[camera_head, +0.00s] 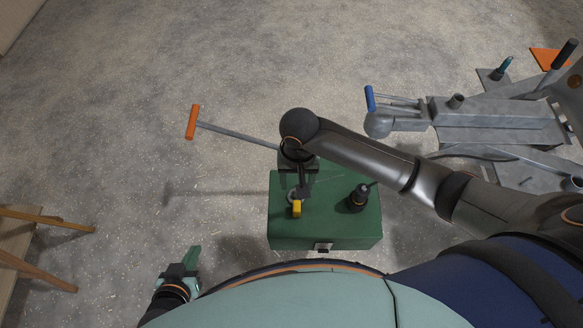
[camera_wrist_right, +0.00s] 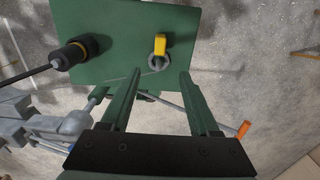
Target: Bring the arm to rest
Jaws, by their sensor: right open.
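My right arm reaches in from the right in the head view and bends down over a green box (camera_head: 330,230). Its gripper is mostly hidden there under the wrist. In the right wrist view my right gripper (camera_wrist_right: 160,80) has its two green fingers spread with nothing between them. The box top (camera_wrist_right: 115,60) lies beyond the fingertips. A yellow lever on a round grey base (camera_head: 296,208) is on the box and also shows just past the fingers (camera_wrist_right: 160,46). My left gripper (camera_head: 185,262) is low at the left, near my body; its finger gap is unclear.
A black knob-like part with a cable (camera_head: 358,197) stands on the box. An orange-handled rod (camera_head: 235,133) runs out beyond it. A grey metal frame with a blue handle (camera_head: 370,98) lies at the right. A wooden piece (camera_head: 45,218) is at left. Floor between is clear.

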